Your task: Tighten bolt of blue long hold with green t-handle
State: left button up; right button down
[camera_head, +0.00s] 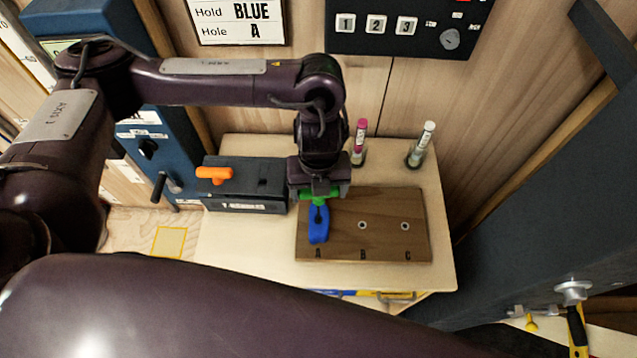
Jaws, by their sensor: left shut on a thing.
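A blue long hold (318,229) sits at hole A on the left of a brown wooden board (385,238). A green t-handle (305,197) stands over the top end of the hold. My left gripper (318,190) points down and is shut on the green t-handle. The handle's lower tip and the bolt are too small or hidden to tell whether they meet. My right gripper is not in view.
A dark box (262,188) with an orange t-handle (214,174) stands left of the board. Two capped tubes, one pink-topped (360,135) and one white-topped (425,138), stand behind it. A wall sign (238,20) reads Hold BLUE, Hole A. Holes B and C are bare.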

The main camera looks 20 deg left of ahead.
pick_arm(q)
jog(key=shift+r+n+p, duration=0.2)
jog(key=shift+n+p, duration=0.25)
jog(key=shift+n, duration=0.25)
jog(key=shift+f+n, duration=0.2)
jog(key=shift+n, duration=1.4)
jog(key=n, duration=0.5)
jog(key=shift+w+d+n, duration=0.1)
jog(key=shift+n, duration=0.2)
jog(key=o, duration=0.4)
jog(key=c, duration=0.4)
jog(key=shift+f+b, duration=0.5)
jog(key=shift+f, duration=0.15)
